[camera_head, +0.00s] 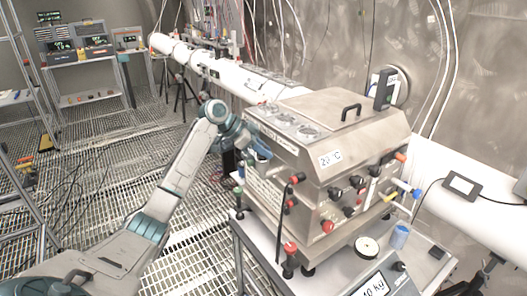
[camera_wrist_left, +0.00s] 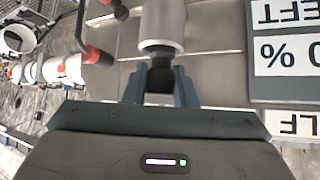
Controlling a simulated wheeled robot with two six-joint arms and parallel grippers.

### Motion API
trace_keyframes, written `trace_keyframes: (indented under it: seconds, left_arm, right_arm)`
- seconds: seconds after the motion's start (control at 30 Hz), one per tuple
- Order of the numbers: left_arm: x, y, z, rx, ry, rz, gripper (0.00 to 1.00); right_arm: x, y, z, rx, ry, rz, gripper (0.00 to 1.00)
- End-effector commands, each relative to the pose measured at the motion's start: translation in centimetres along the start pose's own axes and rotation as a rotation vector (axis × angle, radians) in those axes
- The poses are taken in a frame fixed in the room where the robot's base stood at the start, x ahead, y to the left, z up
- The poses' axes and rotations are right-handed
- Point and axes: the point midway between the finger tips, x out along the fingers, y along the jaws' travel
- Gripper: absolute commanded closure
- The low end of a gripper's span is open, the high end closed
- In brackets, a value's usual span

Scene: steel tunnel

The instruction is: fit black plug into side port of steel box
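The steel box (camera_head: 292,186) stands on a cart, its left side partly behind my left arm. My left gripper (camera_head: 260,152) is at that side of the box; its fingertips are hard to make out in the head view. In the left wrist view my left gripper (camera_wrist_left: 160,88) has its two fingers on either side of the black plug (camera_wrist_left: 160,77) and seems shut on it. A silver cylinder (camera_wrist_left: 162,22) lies in line with the plug, directly beyond it, against the grey box wall (camera_wrist_left: 220,75). I cannot tell whether it is the port or part of the plug. My right gripper is not in view.
A black and red handle (camera_wrist_left: 92,50) is close to the left of the fingers in the wrist view. White labels (camera_wrist_left: 285,52) are on the right. A white pipe (camera_head: 215,68) runs behind.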

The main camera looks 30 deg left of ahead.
Motion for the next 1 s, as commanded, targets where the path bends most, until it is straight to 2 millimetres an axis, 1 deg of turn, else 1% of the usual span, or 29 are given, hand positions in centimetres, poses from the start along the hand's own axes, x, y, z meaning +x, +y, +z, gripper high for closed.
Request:
trace_keyframes:
  seconds: [0.03, 0.1, 0.37, 0.47, 0.57, 0.8, 0.9, 1.0]
  left_arm:
    - [0.0, 0.0, 0.0, 0.000, 0.000, -0.001, 0.66]
    - [0.0, 0.0, 0.0, 0.000, 0.000, -0.001, 0.56]
    - [-0.1, 0.0, 0.0, 0.000, 0.000, -0.001, 0.56]
    - [-0.6, -0.1, 0.1, 0.001, 0.000, -0.002, 0.56]
    - [-1.8, -0.1, 0.3, 0.002, -0.001, -0.004, 0.56]
    - [-7.0, -0.1, 0.3, 0.002, -0.001, -0.006, 0.56]
    - [-8.9, -0.1, 0.3, 0.001, -0.001, -0.005, 0.56]
    - [-10.4, -0.1, 0.2, 0.001, 0.000, -0.004, 0.56]
  right_arm:
    - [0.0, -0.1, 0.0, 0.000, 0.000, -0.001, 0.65]
    - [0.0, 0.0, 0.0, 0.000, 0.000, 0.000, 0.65]
    - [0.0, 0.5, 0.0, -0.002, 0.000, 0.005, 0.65]
    - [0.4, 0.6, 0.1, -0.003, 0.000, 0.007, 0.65]
    - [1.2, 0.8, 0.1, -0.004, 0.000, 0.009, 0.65]
    - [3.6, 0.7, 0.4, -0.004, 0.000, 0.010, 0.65]
    - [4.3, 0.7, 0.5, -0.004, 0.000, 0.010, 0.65]
    - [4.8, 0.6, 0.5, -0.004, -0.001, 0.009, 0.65]
